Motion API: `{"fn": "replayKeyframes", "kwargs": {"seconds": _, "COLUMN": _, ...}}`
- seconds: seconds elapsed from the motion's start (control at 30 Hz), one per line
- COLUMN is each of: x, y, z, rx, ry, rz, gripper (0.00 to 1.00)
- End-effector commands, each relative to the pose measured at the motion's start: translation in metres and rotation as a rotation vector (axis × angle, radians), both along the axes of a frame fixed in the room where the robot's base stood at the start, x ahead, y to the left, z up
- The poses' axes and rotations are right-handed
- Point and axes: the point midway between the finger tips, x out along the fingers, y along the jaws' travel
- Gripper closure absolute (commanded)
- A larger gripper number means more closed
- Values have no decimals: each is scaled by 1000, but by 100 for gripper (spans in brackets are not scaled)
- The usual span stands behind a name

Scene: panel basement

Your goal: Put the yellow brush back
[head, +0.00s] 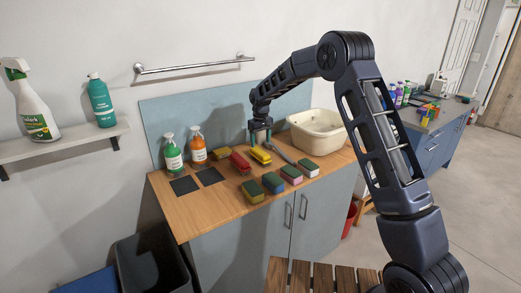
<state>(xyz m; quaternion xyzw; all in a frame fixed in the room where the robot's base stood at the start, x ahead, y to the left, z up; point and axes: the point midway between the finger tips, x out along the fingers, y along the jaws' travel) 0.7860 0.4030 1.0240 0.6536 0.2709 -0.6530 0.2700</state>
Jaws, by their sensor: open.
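The yellow brush (260,155) lies on the wooden counter (228,199), behind the row of sponges. My gripper (261,142) is open and points down just above and behind the yellow brush. Its fingers look empty. I cannot tell if they touch anything. A red brush or block (240,162) lies just left of the yellow one. A dull yellow-olive one (222,153) lies further left. A grey long-handled tool (282,151) lies just right of the yellow brush.
Several two-tone sponges (272,182) line the front of the counter. Green (172,155) and orange (197,147) bottles stand at the back left, behind two dark square pads (185,185). A cream basin (316,133) stands at the right. A towel rail (195,68) is on the wall.

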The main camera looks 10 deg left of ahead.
Motion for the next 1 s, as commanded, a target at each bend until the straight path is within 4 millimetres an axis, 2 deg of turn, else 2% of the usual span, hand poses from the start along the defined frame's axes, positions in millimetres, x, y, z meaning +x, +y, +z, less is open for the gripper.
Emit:
{"fn": "replayKeyframes", "kwargs": {"seconds": 0.1, "x": 0, "y": 0, "z": 22, "rx": 1, "ry": -2, "rz": 0, "gripper": 31}}
{"fn": "replayKeyframes", "kwargs": {"seconds": 0.3, "x": 0, "y": 0, "z": 45, "rx": 1, "ry": -1, "rz": 1, "gripper": 31}}
{"fn": "replayKeyframes", "kwargs": {"seconds": 0.67, "x": 0, "y": -2, "z": 55, "rx": 0, "ry": -1, "rz": -2, "gripper": 31}}
{"fn": "replayKeyframes", "kwargs": {"seconds": 0.77, "x": -1, "y": -16, "z": 67, "rx": 5, "ry": -9, "rz": -17, "gripper": 31}}
{"fn": "replayKeyframes", "kwargs": {"seconds": 0.87, "x": -4, "y": -41, "z": 88, "rx": 13, "ry": -23, "rz": -45, "gripper": 31}}
{"fn": "replayKeyframes", "kwargs": {"seconds": 1.0, "x": -15, "y": -90, "z": 125, "rx": 26, "ry": -49, "rz": -100, "gripper": 31}}
